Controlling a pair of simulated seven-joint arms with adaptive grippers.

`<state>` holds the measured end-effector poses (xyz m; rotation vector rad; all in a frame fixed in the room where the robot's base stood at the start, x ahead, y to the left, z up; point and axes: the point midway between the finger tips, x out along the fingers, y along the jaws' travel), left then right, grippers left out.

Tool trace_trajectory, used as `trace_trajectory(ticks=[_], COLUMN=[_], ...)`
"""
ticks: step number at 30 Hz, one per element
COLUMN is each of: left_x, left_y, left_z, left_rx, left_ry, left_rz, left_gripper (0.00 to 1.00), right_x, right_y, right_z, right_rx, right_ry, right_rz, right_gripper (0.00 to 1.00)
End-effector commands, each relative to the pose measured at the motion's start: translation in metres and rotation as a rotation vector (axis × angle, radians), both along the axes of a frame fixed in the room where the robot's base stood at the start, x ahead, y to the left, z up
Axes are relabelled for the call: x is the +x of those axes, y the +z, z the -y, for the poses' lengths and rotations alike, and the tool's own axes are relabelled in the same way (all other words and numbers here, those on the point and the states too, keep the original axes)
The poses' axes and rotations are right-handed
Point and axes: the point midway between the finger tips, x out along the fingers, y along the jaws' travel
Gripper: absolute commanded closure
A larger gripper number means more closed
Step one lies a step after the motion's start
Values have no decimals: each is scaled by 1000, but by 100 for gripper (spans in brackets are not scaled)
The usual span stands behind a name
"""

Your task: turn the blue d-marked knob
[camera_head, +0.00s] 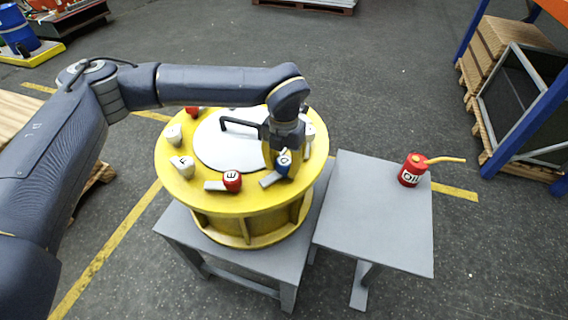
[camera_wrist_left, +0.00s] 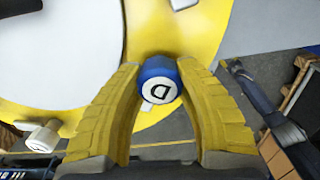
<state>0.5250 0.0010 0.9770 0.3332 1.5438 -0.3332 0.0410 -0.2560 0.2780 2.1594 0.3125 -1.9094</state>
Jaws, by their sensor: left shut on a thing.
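The blue D-marked knob (camera_head: 284,163) sits on the rim of the round yellow drum (camera_head: 185,195), at its front right. In the left wrist view the blue knob (camera_wrist_left: 158,80) lies between the tips of my left gripper (camera_wrist_left: 160,85), with the D facing the camera. My left gripper (camera_head: 283,155) comes down on the knob from above and is shut on it. In the head view the gripper partly covers the knob.
A red E-marked knob (camera_head: 232,181) is just left of the blue one, and white knobs (camera_head: 182,166) sit further round. A light disc with a dark handle (camera_head: 240,122) tops the drum. A red oil can (camera_head: 411,170) stands on the grey side table (camera_head: 375,215), otherwise bare.

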Motion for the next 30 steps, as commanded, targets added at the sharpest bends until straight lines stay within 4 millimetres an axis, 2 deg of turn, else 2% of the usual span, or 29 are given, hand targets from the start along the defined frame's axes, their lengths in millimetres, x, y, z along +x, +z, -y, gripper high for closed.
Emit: trace_trajectory(ticks=[18,19,26,30], left_x=[-3,-3,-1,-1], left_y=[-2,-2,-1,-1], left_z=[-1,-1,0,0], left_rx=[5,5,2,1], left_ry=[34,33,33,33], left_rz=[-8,-8,-5,-3], left_gripper=[95,62,36,36], right_x=[0,0,0,0], right_y=[0,0,0,0], right_z=[0,0,0,0], right_rx=[0,0,0,0], right_ry=[0,0,0,0], right_rz=[0,0,0,0], right_gripper=[56,56,56,56])
